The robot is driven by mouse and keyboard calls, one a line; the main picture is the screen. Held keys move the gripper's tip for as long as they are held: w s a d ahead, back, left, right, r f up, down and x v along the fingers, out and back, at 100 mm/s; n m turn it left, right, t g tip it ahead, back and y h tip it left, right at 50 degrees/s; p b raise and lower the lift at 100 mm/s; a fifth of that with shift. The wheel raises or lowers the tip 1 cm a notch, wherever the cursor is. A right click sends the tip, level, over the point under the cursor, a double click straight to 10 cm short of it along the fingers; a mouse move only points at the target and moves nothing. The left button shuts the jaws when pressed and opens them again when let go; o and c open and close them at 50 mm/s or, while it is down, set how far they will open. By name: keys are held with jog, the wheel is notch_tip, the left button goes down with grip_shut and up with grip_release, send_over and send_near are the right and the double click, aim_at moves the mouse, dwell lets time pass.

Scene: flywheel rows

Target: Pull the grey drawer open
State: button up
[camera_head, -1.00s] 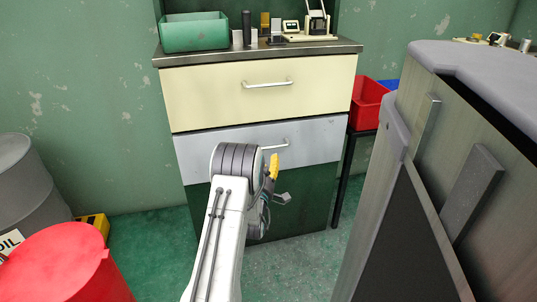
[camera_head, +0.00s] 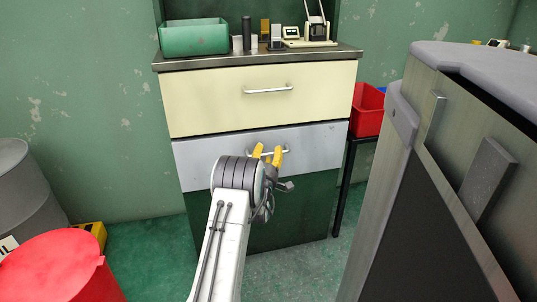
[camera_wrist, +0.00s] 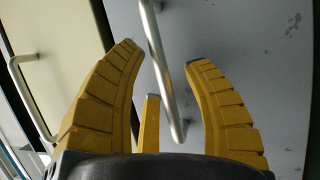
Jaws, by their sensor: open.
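The grey drawer (camera_head: 202,151) is flush in the cabinet, below a cream drawer. It has a metal bar handle that shows in the wrist view (camera_wrist: 157,60), running between the fingers. My gripper (camera_head: 269,152) is open in front of the grey drawer, its yellow fingertips at the handle. In the wrist view my open gripper (camera_wrist: 162,52) has one finger on each side of the bar, with visible gaps. Whether the fingertips reach past the bar in depth, I cannot tell. My arm hides part of the drawer's lower edge.
The cream drawer (camera_head: 215,98) above is shut, with its own handle (camera_head: 268,90). A grey-topped cabinet (camera_head: 455,130) stands close on the right. A red drum (camera_head: 60,270) stands at lower left. A red bin (camera_head: 366,112) sits beside the drawers.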

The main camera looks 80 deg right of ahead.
jog(key=shift+c, duration=0.4)
grip_shut()
